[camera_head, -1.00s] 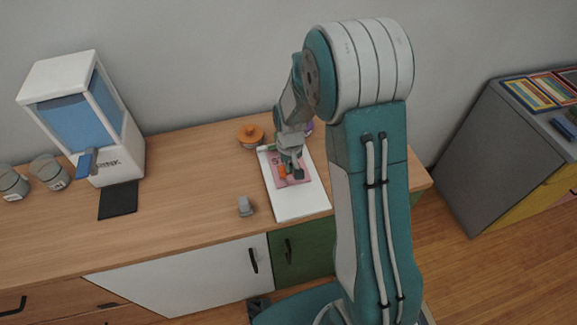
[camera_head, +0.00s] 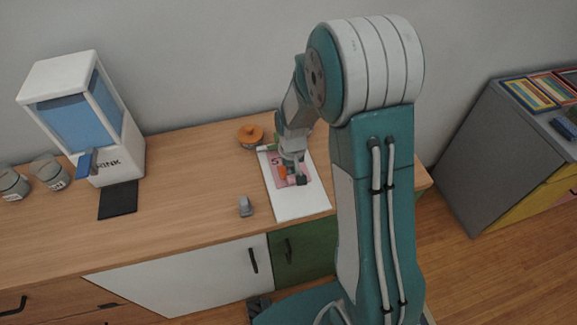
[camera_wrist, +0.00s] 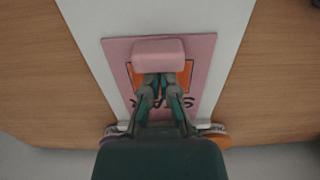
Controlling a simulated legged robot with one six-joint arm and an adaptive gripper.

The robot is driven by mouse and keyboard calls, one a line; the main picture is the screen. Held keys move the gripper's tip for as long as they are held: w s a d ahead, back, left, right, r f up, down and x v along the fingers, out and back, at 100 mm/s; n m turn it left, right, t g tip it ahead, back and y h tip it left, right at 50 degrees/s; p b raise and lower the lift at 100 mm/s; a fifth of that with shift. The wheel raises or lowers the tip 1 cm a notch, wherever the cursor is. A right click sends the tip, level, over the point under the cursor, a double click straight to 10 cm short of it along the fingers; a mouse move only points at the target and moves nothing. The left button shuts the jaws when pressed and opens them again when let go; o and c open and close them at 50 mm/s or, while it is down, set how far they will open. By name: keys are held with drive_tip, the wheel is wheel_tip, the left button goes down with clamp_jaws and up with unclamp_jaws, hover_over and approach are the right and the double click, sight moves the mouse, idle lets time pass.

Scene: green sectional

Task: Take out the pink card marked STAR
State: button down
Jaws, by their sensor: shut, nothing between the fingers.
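The pink card (camera_head: 303,172) lies on a white board on the counter. In the wrist view the card (camera_wrist: 117,57) shows dark letters, upside down and partly hidden by my fingers, and orange artwork. A pink block (camera_wrist: 158,55) sits over the card's far part, just beyond my fingertips; I cannot tell whether it is fixed to the card. My gripper (camera_wrist: 163,80) is shut and empty, pointing down over the card against the near edge of the block. In the head view my gripper (camera_head: 292,178) covers part of the card.
The white board (camera_head: 300,208) has bare room in front. A grey peg-like piece (camera_head: 246,206) stands left of it. An orange-lidded jar (camera_head: 250,135) is behind. A dispenser (camera_head: 85,115), grey jars (camera_head: 50,171) and a black mat (camera_head: 118,200) are left. A grey cabinet (camera_head: 490,155) stands right.

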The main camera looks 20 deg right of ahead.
drive_tip(key=shift+s, duration=2.3)
drive_tip(key=shift+w+r, duration=0.15)
drive_tip(key=shift+r, duration=1.6)
drive_tip(key=shift+w+r, duration=0.15)
drive_tip(key=shift+r, duration=1.6)
wheel_tip(320, 180, up, 12)
drive_tip(key=t, duration=0.3)
hover_over(296, 191)
drive_tip(key=s, duration=0.5)
drive_tip(key=s+r+t, duration=0.2)
drive_tip(key=s+r, duration=0.5)
drive_tip(key=s, duration=0.3)
drive_tip(key=shift+s+r+t, duration=0.15)
drive_tip(key=shift+r+t, duration=0.15)
